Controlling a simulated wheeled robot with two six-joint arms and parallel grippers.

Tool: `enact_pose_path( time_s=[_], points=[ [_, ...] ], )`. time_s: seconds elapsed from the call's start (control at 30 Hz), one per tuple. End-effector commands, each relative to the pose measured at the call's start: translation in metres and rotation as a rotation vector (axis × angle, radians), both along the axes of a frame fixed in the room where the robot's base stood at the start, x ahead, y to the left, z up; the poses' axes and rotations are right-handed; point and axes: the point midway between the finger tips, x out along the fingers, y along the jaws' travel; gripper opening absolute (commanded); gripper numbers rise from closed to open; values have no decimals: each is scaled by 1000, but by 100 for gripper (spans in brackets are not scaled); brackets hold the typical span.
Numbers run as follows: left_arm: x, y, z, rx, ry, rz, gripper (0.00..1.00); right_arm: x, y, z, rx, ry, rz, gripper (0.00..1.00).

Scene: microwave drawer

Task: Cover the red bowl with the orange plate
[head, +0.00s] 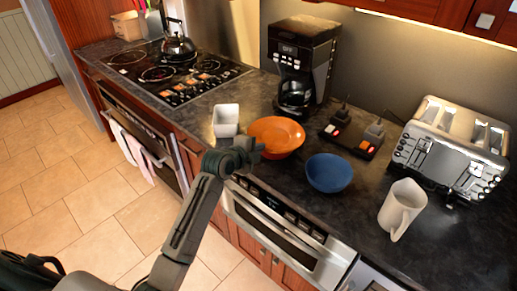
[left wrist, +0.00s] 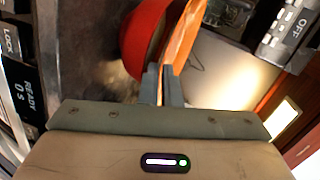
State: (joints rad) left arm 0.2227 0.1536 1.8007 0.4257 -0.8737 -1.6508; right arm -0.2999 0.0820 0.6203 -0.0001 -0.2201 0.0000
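The orange plate (head: 277,131) lies over the top of the red bowl (head: 281,154), whose side shows just below the plate in the head view. In the left wrist view the orange plate (left wrist: 181,38) is seen edge-on against the rim of the red bowl (left wrist: 142,42). My left gripper (head: 258,146) is at the plate's near left edge. In the left wrist view its fingers (left wrist: 162,84) are close together with the plate's rim between their tips, so it looks shut on the plate. My right gripper is not in view.
A blue bowl (head: 329,173) stands right of the plate, and a white cup (head: 226,120) just left. A coffee maker (head: 302,62) stands behind. A black box with red lights (head: 350,138), a white pitcher (head: 401,207) and a toaster (head: 452,148) are to the right.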

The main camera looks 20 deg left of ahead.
Motion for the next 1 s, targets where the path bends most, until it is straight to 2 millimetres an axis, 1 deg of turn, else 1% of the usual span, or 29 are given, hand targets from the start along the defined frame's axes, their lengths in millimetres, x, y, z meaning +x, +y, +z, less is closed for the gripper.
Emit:
enact_pose_path(
  time_s=[0.37,1.0],
  points=[
    [0,0,-3,-1,-3,0,0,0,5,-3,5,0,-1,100],
    [0,0,-9,-1,-3,0,0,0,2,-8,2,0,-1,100]
  ],
)
